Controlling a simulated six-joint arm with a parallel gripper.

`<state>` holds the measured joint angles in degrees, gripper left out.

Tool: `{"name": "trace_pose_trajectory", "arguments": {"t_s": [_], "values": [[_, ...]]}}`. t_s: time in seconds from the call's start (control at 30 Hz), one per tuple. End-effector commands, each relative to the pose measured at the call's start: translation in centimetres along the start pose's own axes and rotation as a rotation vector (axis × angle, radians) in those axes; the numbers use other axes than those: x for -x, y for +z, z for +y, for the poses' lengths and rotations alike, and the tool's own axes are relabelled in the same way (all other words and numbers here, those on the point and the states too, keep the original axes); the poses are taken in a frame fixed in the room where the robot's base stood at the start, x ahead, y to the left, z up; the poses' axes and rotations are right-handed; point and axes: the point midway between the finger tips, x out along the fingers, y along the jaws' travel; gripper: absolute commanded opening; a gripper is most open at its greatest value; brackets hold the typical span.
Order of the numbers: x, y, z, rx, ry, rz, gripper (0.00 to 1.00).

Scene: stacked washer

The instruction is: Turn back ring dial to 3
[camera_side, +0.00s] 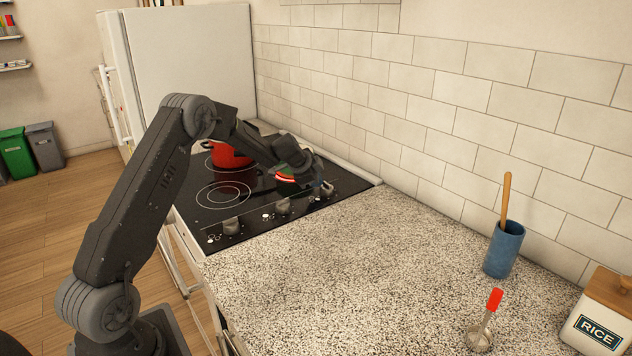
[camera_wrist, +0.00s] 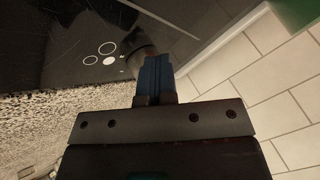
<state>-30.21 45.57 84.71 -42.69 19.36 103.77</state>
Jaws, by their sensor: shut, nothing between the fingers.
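The black glass cooktop (camera_side: 190,213) has a row of knobs along its right-hand edge. The knob farthest back, by the wall, is a dark dial (camera_wrist: 137,61) with a white ring marking beside it in the wrist view. My gripper (camera_side: 322,185) is over this back knob in the side view and partly hides it. In the wrist view, my gripper's blue fingers (camera_wrist: 155,70) are together, right beside the knob and overlapping its edge. I cannot tell whether they touch it. The dial's numbers and pointer are not readable.
A middle knob (camera_side: 283,207) and a front knob (camera_side: 231,227) stand on the same strip. The tiled wall (camera_side: 400,100) is close behind my gripper. The speckled counter (camera_side: 350,260) is mostly clear.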

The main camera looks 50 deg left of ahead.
Motion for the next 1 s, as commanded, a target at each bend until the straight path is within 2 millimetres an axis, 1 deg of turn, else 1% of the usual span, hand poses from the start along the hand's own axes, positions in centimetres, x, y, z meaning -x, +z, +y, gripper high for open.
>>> {"name": "trace_pose_trajectory", "arguments": {"t_s": [0.03, 0.3, 0.47, 0.63, 1.0], "values": [[-0.3, 0.3, 0.2, -0.030, 0.025, 0.014, 0.00], [-0.4, 0.1, -0.1, -0.199, 0.116, 0.106, 0.00], [-0.5, 0.0, -0.4, -0.276, 0.154, 0.147, 0.00], [-0.8, -0.1, -0.9, -0.399, 0.220, 0.213, 0.00], [-1.3, -0.6, -1.4, -0.390, 0.216, 0.208, 0.00]]}}
